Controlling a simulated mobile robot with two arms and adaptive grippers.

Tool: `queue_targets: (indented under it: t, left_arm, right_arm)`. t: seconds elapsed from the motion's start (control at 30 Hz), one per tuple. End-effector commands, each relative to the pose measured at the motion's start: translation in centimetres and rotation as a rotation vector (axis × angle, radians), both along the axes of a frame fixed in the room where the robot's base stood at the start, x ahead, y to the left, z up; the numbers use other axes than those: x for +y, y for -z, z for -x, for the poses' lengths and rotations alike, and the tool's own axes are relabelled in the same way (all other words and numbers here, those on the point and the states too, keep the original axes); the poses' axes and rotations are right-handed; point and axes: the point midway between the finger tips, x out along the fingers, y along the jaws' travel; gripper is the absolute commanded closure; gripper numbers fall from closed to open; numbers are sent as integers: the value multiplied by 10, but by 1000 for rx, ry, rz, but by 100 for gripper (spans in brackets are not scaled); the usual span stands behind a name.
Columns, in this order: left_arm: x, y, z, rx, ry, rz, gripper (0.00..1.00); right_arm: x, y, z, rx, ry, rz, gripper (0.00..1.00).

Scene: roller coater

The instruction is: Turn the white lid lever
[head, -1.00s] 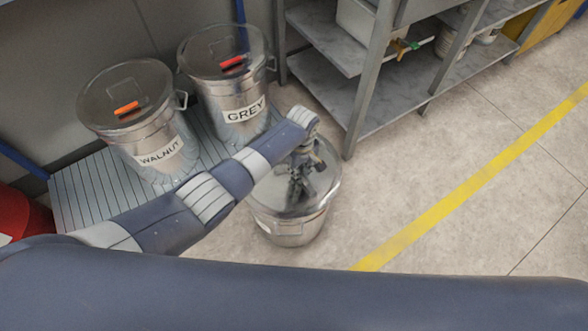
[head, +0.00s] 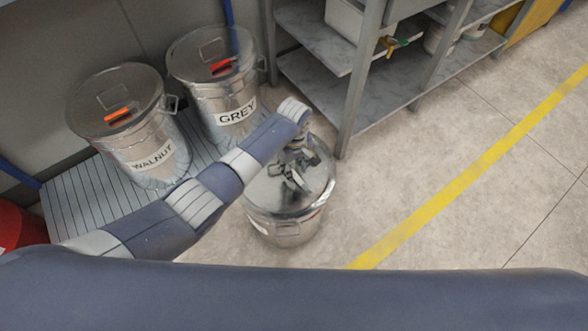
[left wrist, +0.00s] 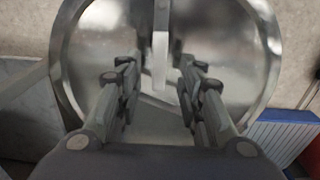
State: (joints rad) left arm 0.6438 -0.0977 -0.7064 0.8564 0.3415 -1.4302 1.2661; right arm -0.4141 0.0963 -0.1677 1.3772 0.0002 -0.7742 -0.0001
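A metal bin (head: 285,228) with a round shiny lid (head: 318,185) stands on the floor in the head view. In the left wrist view the lid (left wrist: 235,45) fills most of the picture, with the white lid lever (left wrist: 160,62) running from the top edge toward the middle. My left gripper (head: 287,178) is over the lid. Its fingers (left wrist: 158,75) are open, one on each side of the lever's near end in the picture, with gaps on both sides. I cannot tell how high the fingertips are above the lid. In the head view my gripper hides the lever. My right gripper is not in view.
Two lidded bins, labelled WALNUT (head: 155,154) and GREY (head: 235,112), stand on a slatted platform (head: 85,205) at the left. A metal shelf unit (head: 345,80) stands behind the floor bin. Open floor with a yellow line (head: 450,200) lies to the right.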

Motion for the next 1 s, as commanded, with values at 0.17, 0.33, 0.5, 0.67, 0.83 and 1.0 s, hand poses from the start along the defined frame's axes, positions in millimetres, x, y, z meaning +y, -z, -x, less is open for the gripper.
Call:
queue_targets:
  t: [0.17, 0.33, 0.5, 0.67, 0.83, 1.0]
  left_arm:
    - [1, -24, -1, -3, -1, 0, 65]
    - [1, -42, 0, -1, -1, -2, 65]
    - [2, -53, 0, 1, -2, -3, 65]
    - [2, -55, 0, 2, -2, -4, 65]
    - [2, -55, 1, 2, -2, -4, 65]
    - [9, -52, -4, -24, 43, 6, 100]
  right_arm:
    - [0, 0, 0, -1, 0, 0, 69]
    - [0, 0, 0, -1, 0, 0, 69]
    - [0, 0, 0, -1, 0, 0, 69]
    - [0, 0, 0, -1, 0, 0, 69]
    - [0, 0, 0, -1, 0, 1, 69]
    - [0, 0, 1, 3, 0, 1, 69]
